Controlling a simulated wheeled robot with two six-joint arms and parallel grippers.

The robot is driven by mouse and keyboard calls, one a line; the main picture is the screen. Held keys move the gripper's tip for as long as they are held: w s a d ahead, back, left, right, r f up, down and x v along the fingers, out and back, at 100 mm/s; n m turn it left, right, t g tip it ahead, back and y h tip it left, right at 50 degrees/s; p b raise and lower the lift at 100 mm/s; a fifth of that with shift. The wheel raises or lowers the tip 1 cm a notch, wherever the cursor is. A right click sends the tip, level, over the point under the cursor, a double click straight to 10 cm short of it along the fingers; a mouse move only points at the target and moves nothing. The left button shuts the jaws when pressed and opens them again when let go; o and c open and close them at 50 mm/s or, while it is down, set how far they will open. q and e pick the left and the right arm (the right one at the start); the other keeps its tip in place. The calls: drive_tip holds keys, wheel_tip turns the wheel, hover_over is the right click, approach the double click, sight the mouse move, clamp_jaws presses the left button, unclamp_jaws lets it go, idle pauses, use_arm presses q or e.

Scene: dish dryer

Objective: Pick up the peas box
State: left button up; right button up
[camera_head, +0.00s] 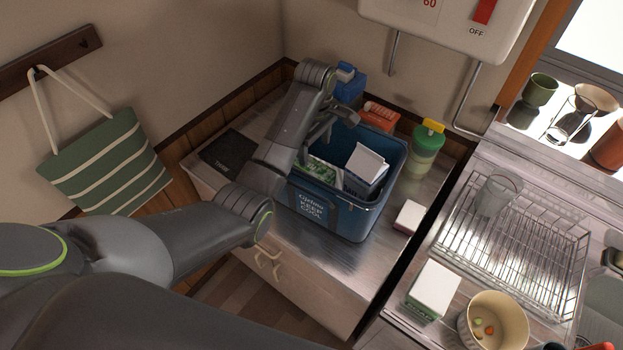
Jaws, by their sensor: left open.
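My left arm comes in from the left, and its open left gripper (343,124) points down over the back left part of a blue cooler bag (352,221) on the counter. Inside the bag are a white-topped box (367,163) and a green-and-white package (320,172). Another white-topped box with a green lower side (433,288) stands on the counter at lower right. My right gripper is not in view.
A green jar with a yellow lid (426,146), an orange box (379,115) and a blue container (347,84) stand around the bag. A small white box (409,217) lies to its right. A wire dish rack (512,243) and a cream pot (494,324) are at right.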

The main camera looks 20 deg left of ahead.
sight(311, 165)
use_arm(q)
wheel_tip(311, 165, down, 6)
drive_tip(key=shift+a+f+p, duration=0.1)
drive_tip(key=shift+f+p, duration=0.15)
drive_tip(key=shift+p, duration=0.2)
drive_tip(key=f, duration=0.2)
drive_tip(key=a+f+p, duration=0.1)
drive_tip(key=f, duration=0.1)
drive_tip(key=shift+w, duration=0.15)
drive_tip(key=shift+d+f, duration=0.1)
drive_tip(key=shift+f, duration=0.55)
drive_tip(key=c, duration=1.2)
drive_tip(key=shift+c, duration=0.3)
drive_tip(key=shift+r, duration=0.15)
